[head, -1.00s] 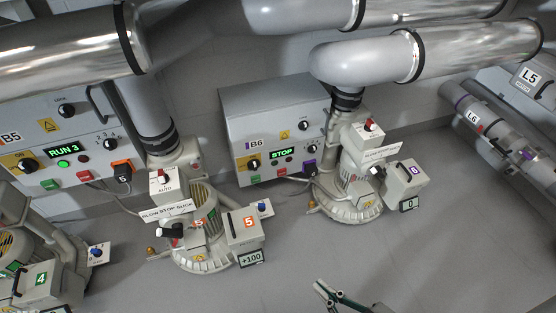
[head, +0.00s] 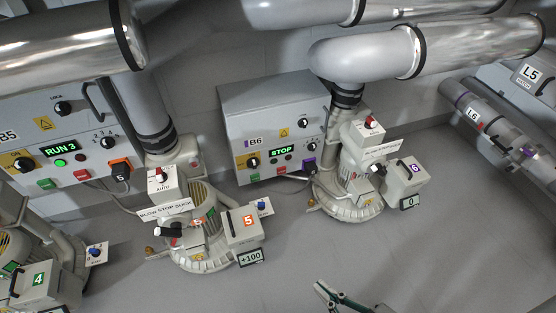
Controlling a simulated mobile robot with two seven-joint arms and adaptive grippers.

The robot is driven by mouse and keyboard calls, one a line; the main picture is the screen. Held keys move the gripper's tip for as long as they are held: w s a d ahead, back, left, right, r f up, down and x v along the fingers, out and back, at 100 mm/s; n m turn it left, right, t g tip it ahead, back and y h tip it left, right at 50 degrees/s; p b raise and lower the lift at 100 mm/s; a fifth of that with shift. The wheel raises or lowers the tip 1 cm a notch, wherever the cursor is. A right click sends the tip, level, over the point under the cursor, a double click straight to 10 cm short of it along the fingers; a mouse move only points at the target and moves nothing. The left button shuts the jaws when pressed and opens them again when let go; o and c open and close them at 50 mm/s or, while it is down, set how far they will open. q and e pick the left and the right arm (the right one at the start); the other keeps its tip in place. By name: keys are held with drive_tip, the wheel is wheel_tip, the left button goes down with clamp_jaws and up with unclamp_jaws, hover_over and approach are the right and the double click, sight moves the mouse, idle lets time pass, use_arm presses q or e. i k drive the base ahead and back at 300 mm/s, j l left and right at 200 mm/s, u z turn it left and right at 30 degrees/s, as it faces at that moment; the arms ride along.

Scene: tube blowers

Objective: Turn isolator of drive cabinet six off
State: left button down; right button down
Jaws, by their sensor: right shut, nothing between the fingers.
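Drive cabinet B6 (head: 235,110) is the grey box against the wall in the middle of the head view. Its green display (head: 282,152) reads STOP. A black rotary handle on a yellow plate, seemingly its isolator (head: 253,162), sits at the lower left of the front; its exact setting is too small to read. My right gripper (head: 322,290) is at the bottom edge, shut and empty, over the floor and well apart from the cabinet. My left gripper is out of view.
Blower 6 (head: 352,208) stands right of the cabinet, with a large pipe overhead (head: 370,62). Blower 5 (head: 205,245) stands at the front left, below cabinet B5 (head: 40,125), which shows RUN 3. The floor (head: 440,250) at the lower right is clear.

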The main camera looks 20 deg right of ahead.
sight(253, 162)
drive_tip(key=i+l+z, duration=0.45)
drive_tip(key=i+l, duration=0.15)
drive_tip(key=i, duration=0.2)
